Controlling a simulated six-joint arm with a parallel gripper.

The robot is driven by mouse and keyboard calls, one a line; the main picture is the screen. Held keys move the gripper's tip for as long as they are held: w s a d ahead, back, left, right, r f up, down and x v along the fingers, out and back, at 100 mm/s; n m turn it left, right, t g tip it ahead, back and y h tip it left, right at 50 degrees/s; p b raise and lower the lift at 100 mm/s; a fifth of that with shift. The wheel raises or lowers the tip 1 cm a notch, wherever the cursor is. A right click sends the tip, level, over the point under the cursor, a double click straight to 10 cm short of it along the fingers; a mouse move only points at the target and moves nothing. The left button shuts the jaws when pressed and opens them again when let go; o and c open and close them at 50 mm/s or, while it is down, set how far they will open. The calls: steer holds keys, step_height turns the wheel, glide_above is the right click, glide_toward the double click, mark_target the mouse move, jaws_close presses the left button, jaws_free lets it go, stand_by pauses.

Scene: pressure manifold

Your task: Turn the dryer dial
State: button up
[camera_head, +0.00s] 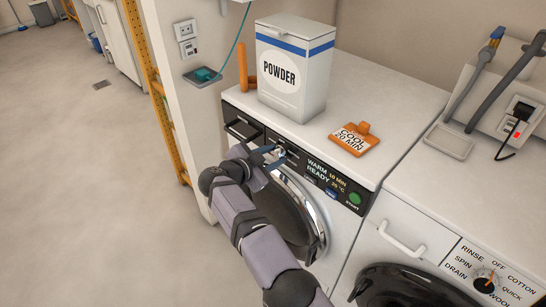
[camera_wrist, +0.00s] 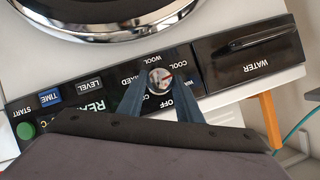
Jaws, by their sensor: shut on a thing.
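The dryer (camera_head: 340,225) has a black front panel along its top edge. Its dial is a small round silver knob with a red pointer line, clearest in the wrist view (camera_wrist: 160,79). There the panel appears upside down, and the red line points right and slightly up, toward the COOL label. My gripper (camera_head: 277,156) is at the panel from the front, one finger on each side of the dial, shut on it; it also shows in the wrist view (camera_wrist: 160,84). In the head view my gripper largely hides the dial. Some labels around the dial are covered by the fingers.
The WATER drawer (camera_wrist: 247,42) is beside the dial. The display (camera_head: 326,174) reads WARM 10 MIN, READY 25 °C; a green START button (camera_head: 355,198) is right of it. A POWDER box (camera_head: 292,78) and orange COOL 20 MIN tag (camera_head: 352,141) sit on top. A washer (camera_head: 500,205) stands right.

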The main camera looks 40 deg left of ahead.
steer(key=o, duration=1.1)
steer(key=shift+c, duration=0.2)
steer(key=shift+s+r, duration=0.1)
steer(key=shift+s+r, duration=0.25)
steer(key=shift+s, duration=0.3)
steer(key=shift+v, duration=2.95)
steer(key=shift+d, duration=0.1)
